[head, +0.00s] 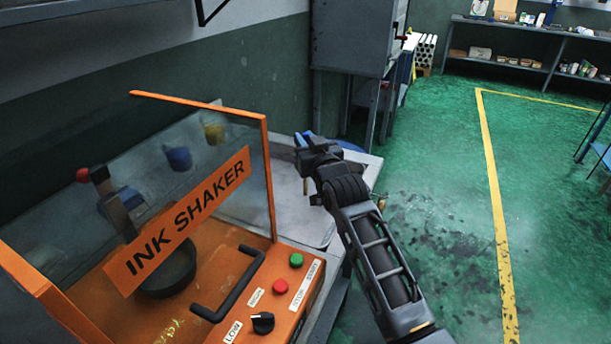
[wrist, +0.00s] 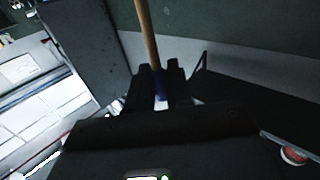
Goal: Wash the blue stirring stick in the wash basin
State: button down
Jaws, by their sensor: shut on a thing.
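My gripper (head: 306,150) is shut on the blue stirring stick, above the pale grey surface right of the ink shaker. In the wrist view, the stick's wooden shaft (wrist: 147,35) runs up from between the fingers (wrist: 160,88), and its blue part sits at the fingers. The rest of the stick is hidden by my gripper. I cannot make out the wash basin for certain in either view.
The orange ink shaker (head: 222,290), with a clear guard and a black handle, stands at the left. The pale grey surface (head: 290,205) lies beside it. A grey cabinet (head: 350,40) stands behind my gripper. The green floor (head: 430,190) at the right is open.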

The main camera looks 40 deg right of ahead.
jog(key=shift+r+p, duration=2.3)
jog(key=shift+r, duration=1)
notch_tip(320, 180, up, 2)
jog(key=shift+p, duration=0.8)
jog(key=shift+r, duration=1)
